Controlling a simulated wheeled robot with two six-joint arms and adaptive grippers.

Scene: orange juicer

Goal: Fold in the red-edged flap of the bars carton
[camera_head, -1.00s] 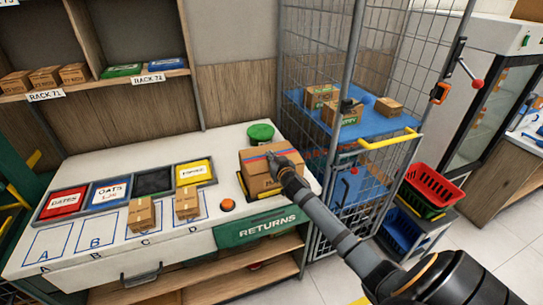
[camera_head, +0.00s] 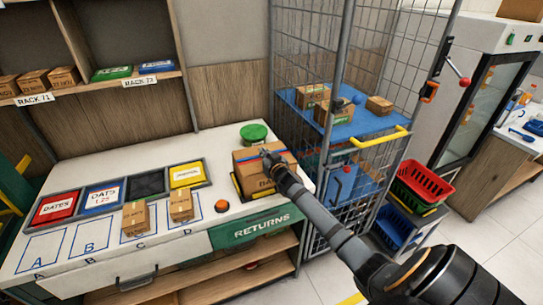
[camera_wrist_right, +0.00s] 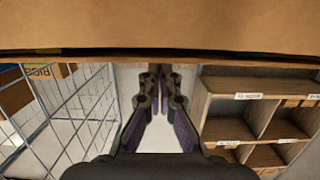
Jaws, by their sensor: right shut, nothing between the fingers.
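The bars carton (camera_head: 252,178) is a brown cardboard box on a yellow-edged black stand at the right end of the white counter. A red and blue edge line shows along its top (camera_head: 247,157); I cannot tell how far the flap is folded. My right gripper (camera_head: 266,155) is shut and empty at the carton's top, over the edge line, and hides part of it. In the right wrist view its fingers (camera_wrist_right: 155,95) are together, with a broad cardboard face (camera_wrist_right: 160,25) close across the top of the picture. My left gripper is out of view.
Two small boxes (camera_head: 135,217) stand on the counter by the labelled bins (camera_head: 101,197). A wire cage (camera_head: 300,60) with boxes is close on the right.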

